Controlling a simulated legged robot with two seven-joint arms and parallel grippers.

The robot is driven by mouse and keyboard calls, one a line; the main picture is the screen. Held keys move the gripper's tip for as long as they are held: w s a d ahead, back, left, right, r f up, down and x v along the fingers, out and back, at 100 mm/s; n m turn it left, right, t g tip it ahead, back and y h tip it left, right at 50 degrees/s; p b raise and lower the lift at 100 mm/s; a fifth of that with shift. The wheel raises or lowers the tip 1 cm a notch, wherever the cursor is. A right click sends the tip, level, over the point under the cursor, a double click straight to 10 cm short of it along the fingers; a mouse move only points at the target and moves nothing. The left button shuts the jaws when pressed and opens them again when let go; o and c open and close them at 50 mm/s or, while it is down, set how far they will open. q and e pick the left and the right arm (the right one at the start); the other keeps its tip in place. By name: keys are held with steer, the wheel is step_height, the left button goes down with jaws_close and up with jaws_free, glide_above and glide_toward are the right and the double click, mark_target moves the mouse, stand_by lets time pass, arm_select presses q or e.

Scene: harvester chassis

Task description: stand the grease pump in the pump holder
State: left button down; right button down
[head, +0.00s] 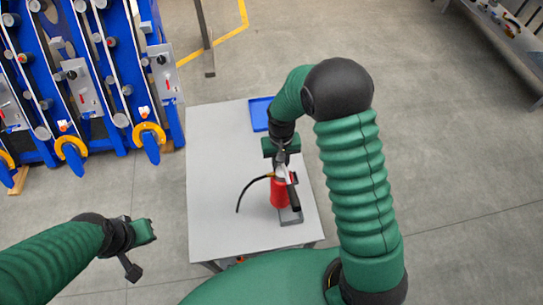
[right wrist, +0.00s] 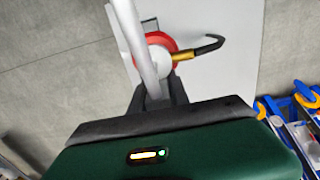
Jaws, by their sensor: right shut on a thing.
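The grease pump (head: 279,194) has a red body, a pale top, a brass fitting and a black hose curving left. It looks roughly upright near the table's right front. A grey pump holder (head: 291,217) lies right at its lower end, partly hidden; I cannot tell whether the pump is in it or just above it. My right gripper (head: 281,160) is shut on the upper part of the pump. The right wrist view shows its dark fingers (right wrist: 158,95) at the pump's pale top, with the red rim (right wrist: 171,44) beyond. My left gripper (head: 143,246) hangs off the table's left side, its jaws unclear.
The grey table (head: 215,150) is clear over its left half. A blue tray (head: 258,112) lies at its far edge, partly behind my right arm. Blue racks with orange rings (head: 150,136) stand at the left. Open concrete floor lies right and behind.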

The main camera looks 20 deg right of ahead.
mark_target(279, 199)
steer(key=shift+s+d+r, duration=0.1)
steer(key=shift+s+d, duration=0.55)
steer(key=shift+s, duration=0.3)
steer(key=shift+s+d, duration=0.6)
steer(key=shift+s, duration=0.35)
steer(key=shift+s+f+b, duration=0.2)
steer(key=shift+f+b, duration=0.1)
steer(key=shift+f, duration=0.4)
step_height(279, 199, down, 7)
steer(key=b, duration=0.5)
steer(key=shift+f, duration=0.2)
steer(key=shift+w+f, duration=0.1)
steer(key=shift+f, duration=0.15)
steer(key=c, duration=1.4)
jaws_free()
steer(key=shift+c, duration=0.2)
steer(key=shift+o, duration=1.4)
steer(key=shift+b, duration=0.3)
